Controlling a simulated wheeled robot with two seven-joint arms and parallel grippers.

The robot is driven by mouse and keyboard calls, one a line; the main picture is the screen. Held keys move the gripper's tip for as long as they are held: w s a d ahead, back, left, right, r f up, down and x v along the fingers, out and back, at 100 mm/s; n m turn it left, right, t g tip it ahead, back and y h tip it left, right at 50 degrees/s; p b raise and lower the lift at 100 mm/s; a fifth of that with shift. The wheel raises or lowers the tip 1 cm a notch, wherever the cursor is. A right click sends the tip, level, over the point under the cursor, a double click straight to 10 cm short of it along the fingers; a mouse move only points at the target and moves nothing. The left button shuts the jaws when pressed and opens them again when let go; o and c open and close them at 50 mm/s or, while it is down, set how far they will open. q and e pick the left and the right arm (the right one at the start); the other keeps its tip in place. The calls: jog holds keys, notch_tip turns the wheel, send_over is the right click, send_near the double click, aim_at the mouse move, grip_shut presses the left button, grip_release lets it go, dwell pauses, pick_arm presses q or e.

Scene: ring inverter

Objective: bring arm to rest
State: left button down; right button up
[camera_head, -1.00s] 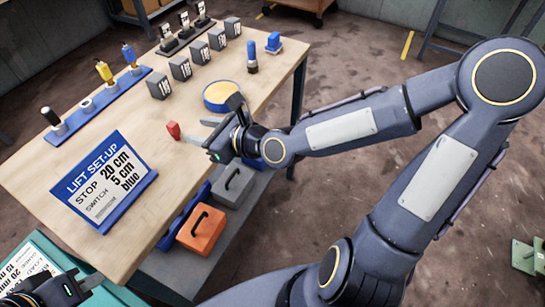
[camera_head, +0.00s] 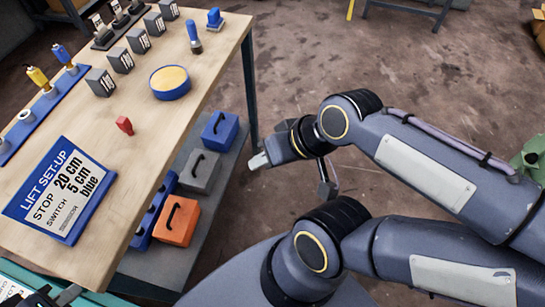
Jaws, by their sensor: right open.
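My right arm is folded back off the table's right side, over the floor. Its gripper (camera_head: 292,174) is open and empty, with its fingers apart beside the cart's lower shelf. My left gripper (camera_head: 55,298) shows only in part at the bottom left corner, near the table's front edge. Whether its jaws are open or shut cannot be made out.
The wooden table (camera_head: 125,195) holds a blue sign (camera_head: 60,190), a red piece (camera_head: 125,125), a yellow-topped blue round dish (camera_head: 170,82), several grey blocks and a blue-handled tool (camera_head: 194,36). Coloured cases, including an orange one (camera_head: 176,221), sit on the shelf below.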

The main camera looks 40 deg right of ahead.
jog(key=shift+s+n, duration=0.3)
jog(key=shift+n, duration=0.1)
notch_tip(320, 180, up, 7)
jog(key=p, duration=0.6)
jog(key=shift+f+p, duration=0.15)
jog(key=shift+p, duration=0.2)
